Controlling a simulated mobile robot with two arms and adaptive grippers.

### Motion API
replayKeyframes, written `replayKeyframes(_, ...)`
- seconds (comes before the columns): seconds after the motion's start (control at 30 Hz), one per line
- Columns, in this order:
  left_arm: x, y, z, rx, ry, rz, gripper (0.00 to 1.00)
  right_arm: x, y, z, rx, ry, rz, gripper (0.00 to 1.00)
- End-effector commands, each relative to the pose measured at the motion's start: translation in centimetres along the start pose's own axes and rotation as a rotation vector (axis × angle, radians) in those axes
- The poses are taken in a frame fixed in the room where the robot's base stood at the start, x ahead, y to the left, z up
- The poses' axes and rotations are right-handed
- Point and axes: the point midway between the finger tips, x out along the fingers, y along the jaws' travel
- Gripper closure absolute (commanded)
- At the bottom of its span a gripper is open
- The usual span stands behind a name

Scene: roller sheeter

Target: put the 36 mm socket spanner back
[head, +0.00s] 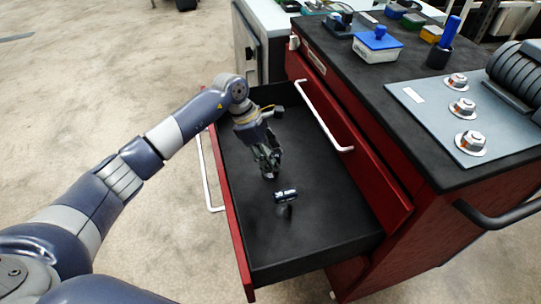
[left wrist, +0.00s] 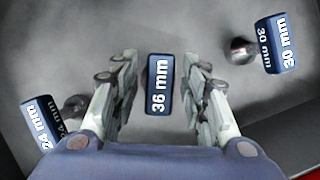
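The 36 mm socket spanner shows in the left wrist view as a dark blue label block (left wrist: 159,85), between the fingers of my left gripper (left wrist: 157,72). Grey floor shows between each finger and the block, so the gripper is open around it. In the head view my left gripper (head: 268,170) points down into the open drawer (head: 330,222) and mostly hides this spanner. The 24 mm spanner (left wrist: 42,122) lies to the left and the 30 mm spanner (left wrist: 276,43) to the right in the wrist view. My right gripper is not in view.
One other spanner (head: 286,196) stands in the drawer close to my gripper. The drawer's red front and the cabinet (head: 440,220) flank it.

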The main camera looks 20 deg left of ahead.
Motion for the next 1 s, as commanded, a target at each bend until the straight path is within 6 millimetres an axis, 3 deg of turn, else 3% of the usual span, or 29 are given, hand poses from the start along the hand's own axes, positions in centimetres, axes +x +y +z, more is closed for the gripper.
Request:
replayKeyframes(0.37, -0.3, 0.0, 0.1, 0.000, 0.000, 0.000, 0.59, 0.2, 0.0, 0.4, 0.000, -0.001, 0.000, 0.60)
replayKeyframes(0.8, -9.6, 0.1, 0.1, 0.000, 0.001, 0.003, 0.59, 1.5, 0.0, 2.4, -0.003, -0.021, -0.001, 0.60)
replayKeyframes(1.0, -11.8, 0.0, 0.1, 0.000, 0.001, 0.001, 0.59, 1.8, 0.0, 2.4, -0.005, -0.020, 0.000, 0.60)
